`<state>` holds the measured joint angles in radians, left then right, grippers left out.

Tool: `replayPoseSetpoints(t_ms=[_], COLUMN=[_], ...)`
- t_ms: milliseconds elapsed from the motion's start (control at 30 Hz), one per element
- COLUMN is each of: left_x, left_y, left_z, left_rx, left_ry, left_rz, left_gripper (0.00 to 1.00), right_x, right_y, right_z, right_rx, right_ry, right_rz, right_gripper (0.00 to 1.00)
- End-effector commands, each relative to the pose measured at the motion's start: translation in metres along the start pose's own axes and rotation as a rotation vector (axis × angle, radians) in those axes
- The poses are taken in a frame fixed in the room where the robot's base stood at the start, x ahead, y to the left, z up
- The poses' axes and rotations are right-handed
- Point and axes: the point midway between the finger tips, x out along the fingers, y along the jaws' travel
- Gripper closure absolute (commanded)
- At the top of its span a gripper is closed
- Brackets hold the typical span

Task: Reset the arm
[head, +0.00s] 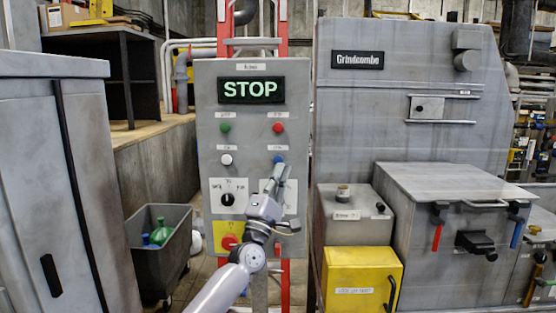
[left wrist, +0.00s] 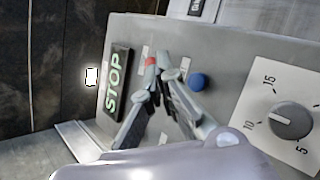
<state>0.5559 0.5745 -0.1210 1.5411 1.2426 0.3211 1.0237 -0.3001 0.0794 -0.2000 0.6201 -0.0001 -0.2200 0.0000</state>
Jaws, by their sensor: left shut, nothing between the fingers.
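The grey control panel (head: 205,95) stands in the middle of the head view with a display (head: 250,90) lit green with STOP. Below it are a green button (head: 225,127), a red button (head: 278,127), a white button (head: 226,159) and a blue button (head: 278,159). My left gripper (head: 279,170) is shut and empty in front of the panel's right side, just below the blue button, partly hiding a dial plate. In the left wrist view its fingertips (left wrist: 155,72) overlap the red button (left wrist: 152,61), beside the blue button (left wrist: 197,82); contact cannot be told. My right gripper is out of view.
A selector knob (head: 228,199) and a red emergency button (head: 229,242) on yellow sit low on the panel. A grey bin (head: 150,265) with green bottles stands left. A yellow box (head: 362,283) and the grey compactor (head: 410,110) stand right. A grey cabinet (head: 85,160) is at far left.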

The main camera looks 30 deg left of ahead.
Motion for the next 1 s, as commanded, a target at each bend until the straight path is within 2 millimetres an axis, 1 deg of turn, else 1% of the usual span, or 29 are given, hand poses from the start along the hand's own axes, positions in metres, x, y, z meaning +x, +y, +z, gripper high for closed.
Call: replayPoseSetpoints(t_ms=[567, 667, 767, 867, 900, 967, 1000], left_x=[0.000, -0.005, -0.024, -0.057, -0.075, -0.104, -0.124], left_y=[0.000, -0.012, -0.049, -0.106, -0.132, -0.168, -0.192], left_z=[0.000, -0.001, -0.005, -0.011, -0.013, -0.016, -0.018], left_rx=[0.001, 0.021, 0.090, 0.207, 0.260, 0.340, 0.392], left_ry=[0.000, 0.000, 0.001, -0.010, -0.020, -0.040, -0.058], left_rz=[-0.001, -0.023, -0.094, -0.210, -0.266, -0.348, -0.403], left_gripper=[1.00, 1.00, 1.00, 1.00, 1.00, 1.00, 1.00], right_x=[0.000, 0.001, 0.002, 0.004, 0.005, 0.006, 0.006], right_y=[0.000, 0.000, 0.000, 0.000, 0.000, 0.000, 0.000], right_z=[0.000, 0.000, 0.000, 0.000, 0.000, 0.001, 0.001], right_rx=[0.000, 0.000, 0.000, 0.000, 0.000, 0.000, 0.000], right_ry=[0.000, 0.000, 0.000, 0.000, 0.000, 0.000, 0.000], right_rz=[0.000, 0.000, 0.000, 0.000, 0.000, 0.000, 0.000], right_gripper=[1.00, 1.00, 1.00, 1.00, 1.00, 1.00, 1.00])
